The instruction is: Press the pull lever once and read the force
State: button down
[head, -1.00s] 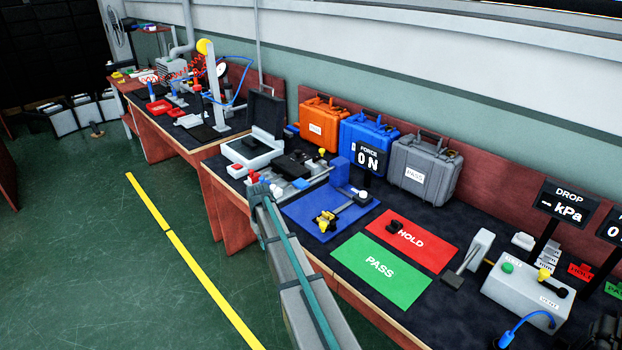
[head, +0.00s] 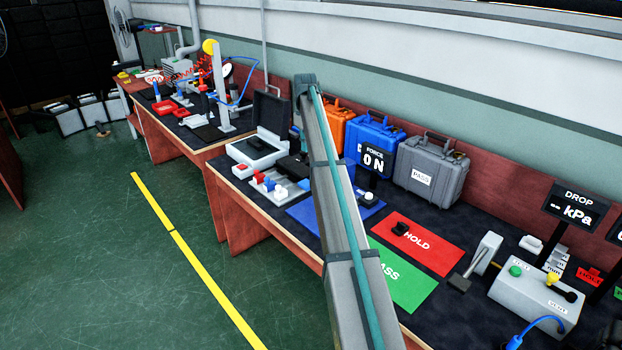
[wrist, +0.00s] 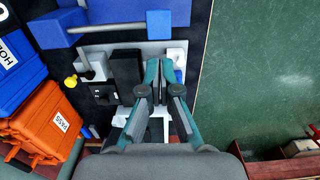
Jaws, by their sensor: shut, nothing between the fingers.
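The force display (head: 376,160) reads 0 N in the head view, on a stand in front of the blue case. I cannot tell for certain which part is the pull lever. A yellow-knobbed lever (wrist: 72,80) stands on a grey base at left in the wrist view, apart from my gripper. My gripper (wrist: 161,70) is shut and empty. It shows above the bench fixtures, with a black box (wrist: 127,75) to its left and a white block (wrist: 177,53) to its right.
Orange (head: 337,126), blue (head: 373,132) and grey (head: 430,170) cases line the back. Red HOLD (head: 418,242) and green PASS (head: 405,285) mats lie to the right. A blue block (wrist: 158,23) shows ahead in the wrist view.

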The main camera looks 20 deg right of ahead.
aim_at(306, 183)
jog(key=shift+f, duration=0.1)
notch_tip(306, 183, down, 14)
jog(key=p, duration=0.3)
jog(key=shift+p, duration=0.3)
dwell(0.4)
